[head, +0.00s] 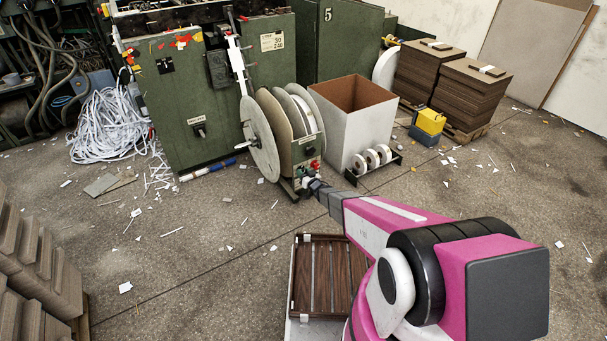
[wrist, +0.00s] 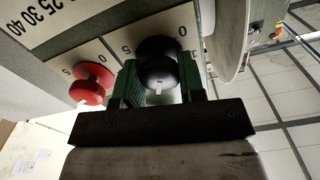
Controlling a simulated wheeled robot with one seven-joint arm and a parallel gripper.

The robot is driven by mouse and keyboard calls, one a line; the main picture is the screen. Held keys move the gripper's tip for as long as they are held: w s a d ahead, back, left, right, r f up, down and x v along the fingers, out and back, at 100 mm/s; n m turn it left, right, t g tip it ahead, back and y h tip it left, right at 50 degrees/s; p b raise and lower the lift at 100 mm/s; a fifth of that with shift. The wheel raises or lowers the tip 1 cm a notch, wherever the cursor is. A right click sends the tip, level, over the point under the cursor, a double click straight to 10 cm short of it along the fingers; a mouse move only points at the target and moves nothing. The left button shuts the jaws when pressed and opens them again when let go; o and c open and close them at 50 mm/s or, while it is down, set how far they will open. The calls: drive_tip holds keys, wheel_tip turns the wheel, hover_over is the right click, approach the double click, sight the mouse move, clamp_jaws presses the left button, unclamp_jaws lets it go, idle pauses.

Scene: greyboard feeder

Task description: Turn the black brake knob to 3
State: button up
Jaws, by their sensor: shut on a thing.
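The black brake knob (wrist: 158,62) is round and sits on a pale panel with printed numbers in the wrist view. My gripper (wrist: 161,82) has its green fingers on either side of the knob and is shut on it. A small white mark shows on the knob's near side; I cannot tell which number it points to, as the fingers hide part of the scale. In the head view my gripper (head: 312,187) is at the small green control box (head: 307,150) below the reels, and the black knob cannot be made out there.
A red knob (wrist: 92,84) is close left of my fingers on the same panel. Large reels (head: 262,140) stand beside the control box. An open white bin (head: 345,125) and a rack of small rolls (head: 372,160) stand to the right. Paper scraps litter the open floor.

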idle(0.4)
drive_tip(key=o, duration=0.9)
drive_tip(key=shift+s, duration=0.15)
